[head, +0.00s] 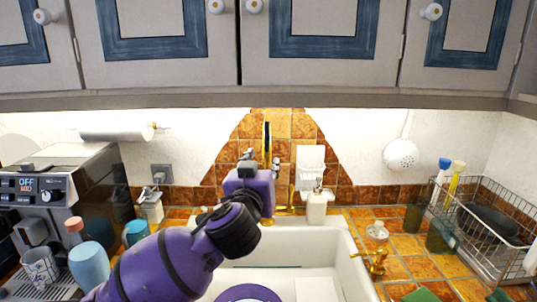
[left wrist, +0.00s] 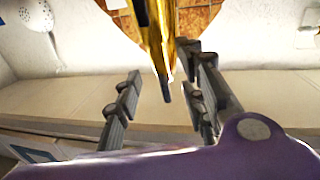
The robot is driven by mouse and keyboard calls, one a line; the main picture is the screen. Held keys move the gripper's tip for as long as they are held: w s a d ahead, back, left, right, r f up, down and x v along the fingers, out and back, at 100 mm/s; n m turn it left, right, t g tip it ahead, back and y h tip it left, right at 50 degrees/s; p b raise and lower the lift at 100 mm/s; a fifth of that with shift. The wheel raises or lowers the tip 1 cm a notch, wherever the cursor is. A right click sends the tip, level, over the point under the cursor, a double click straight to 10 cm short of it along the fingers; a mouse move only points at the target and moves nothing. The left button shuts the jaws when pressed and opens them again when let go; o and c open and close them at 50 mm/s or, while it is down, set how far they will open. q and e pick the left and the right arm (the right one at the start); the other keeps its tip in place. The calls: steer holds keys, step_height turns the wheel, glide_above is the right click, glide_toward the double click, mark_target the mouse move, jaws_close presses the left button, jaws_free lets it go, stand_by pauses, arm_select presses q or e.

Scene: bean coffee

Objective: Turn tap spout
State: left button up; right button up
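The golden tap spout (head: 267,138) stands upright in front of the orange tiles behind the white sink (head: 343,246). My purple left arm reaches over the sink from the lower left, with its left gripper (head: 261,161) at the spout. The arm and gripper hide the spout's lower part in the head view. In the left wrist view the left gripper (left wrist: 160,80) has its dark fingers apart. The golden spout (left wrist: 157,38) reaches into the gap between them, closer to the right-hand finger. I cannot tell whether it touches that finger. My right gripper is not in view.
A coffee machine (head: 75,190), a blue bottle (head: 89,264) and a patterned mug (head: 40,266) stand at the left. A dispenser (head: 317,206) stands right of the spout. A brass fitting (head: 375,262) and a wire dish rack (head: 490,222) are at the right. Wall cabinets (head: 155,50) hang above.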

mark_target(266, 159)
arm_select(q)
steer(key=w, duration=0.4)
steer(key=w+d, duration=0.1)
steer(key=w, duration=0.1)
jaws_close()
